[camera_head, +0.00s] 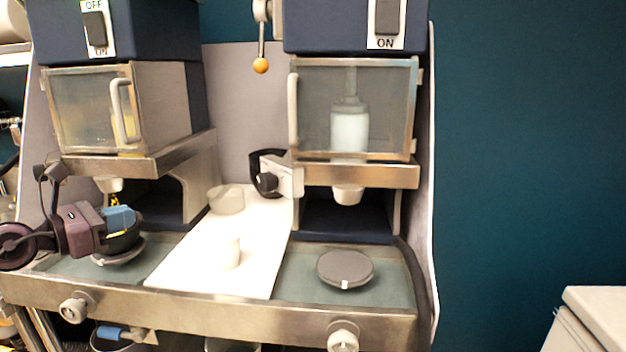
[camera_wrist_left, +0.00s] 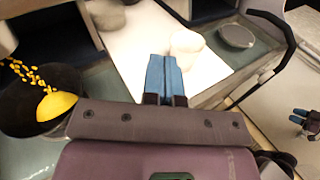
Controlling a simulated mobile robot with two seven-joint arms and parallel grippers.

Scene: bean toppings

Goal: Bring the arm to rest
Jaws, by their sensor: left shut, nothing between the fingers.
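My left gripper (camera_head: 120,219) is at the left dispenser in the head view, its blue fingers shut and empty. In the left wrist view its fingers (camera_wrist_left: 165,75) are together over the white board. A dark bowl (camera_wrist_left: 22,112) with a yellow mound of beans (camera_wrist_left: 56,105) is beside the gripper, below the left nozzle. Yellow beans (camera_wrist_left: 25,72) hang in the air above the bowl.
The left dispenser (camera_head: 160,105) and right dispenser (camera_head: 350,95) stand behind the counter (camera_head: 225,318). A white cup (camera_head: 233,252) and pale bowl (camera_head: 226,200) are on the white board (camera_head: 185,270). A round grey plate (camera_head: 345,268) lies right. The teal wall side is open.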

